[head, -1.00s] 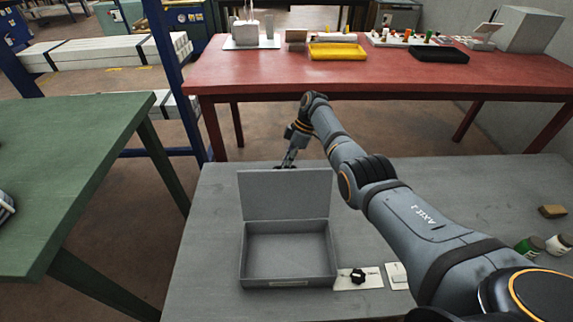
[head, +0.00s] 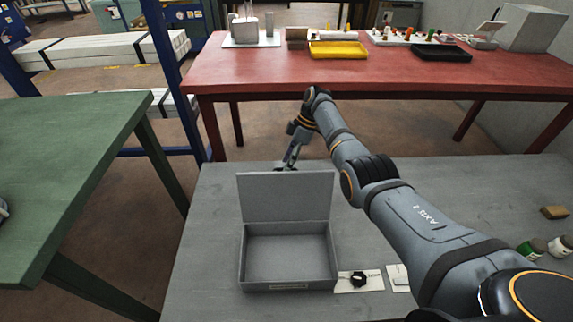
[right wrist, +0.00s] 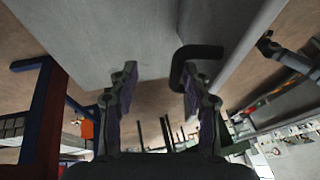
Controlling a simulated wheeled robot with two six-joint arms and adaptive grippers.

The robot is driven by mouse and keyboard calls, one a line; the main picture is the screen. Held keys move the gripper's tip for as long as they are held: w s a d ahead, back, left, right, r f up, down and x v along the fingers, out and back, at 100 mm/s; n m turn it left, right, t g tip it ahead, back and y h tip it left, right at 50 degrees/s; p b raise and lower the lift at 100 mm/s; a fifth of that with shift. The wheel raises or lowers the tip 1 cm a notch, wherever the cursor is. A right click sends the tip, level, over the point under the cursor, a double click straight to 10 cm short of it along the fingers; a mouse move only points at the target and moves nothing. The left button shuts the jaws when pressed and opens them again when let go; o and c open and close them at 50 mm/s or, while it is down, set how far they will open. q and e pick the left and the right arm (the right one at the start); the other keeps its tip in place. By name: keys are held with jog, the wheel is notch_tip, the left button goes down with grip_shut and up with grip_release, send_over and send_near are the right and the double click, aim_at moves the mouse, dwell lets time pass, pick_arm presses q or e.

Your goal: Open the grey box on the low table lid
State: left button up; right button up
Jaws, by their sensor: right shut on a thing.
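The grey box (head: 288,286) stands on the low grey table (head: 205,250), with its interior in sight and empty. Its lid (head: 286,197) stands raised, close to upright, at the box's back edge. My right gripper (head: 289,165) is at the lid's top edge, partly hidden behind it. In the right wrist view, a dark bent handle (right wrist: 199,52) on a grey panel (right wrist: 150,40) reaches down beside the right-hand finger of my right gripper (right wrist: 160,95). The gripper is shut on this handle, though its fingers look spaced apart. My left gripper is not in view.
A card with a black knob (head: 358,279) lies right of the box. Small bottles (head: 535,248) and a tan block (head: 554,212) are at the table's right. A red table (head: 380,75) stands behind, a green table (head: 70,180) at left.

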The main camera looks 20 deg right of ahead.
jog(key=v, duration=1)
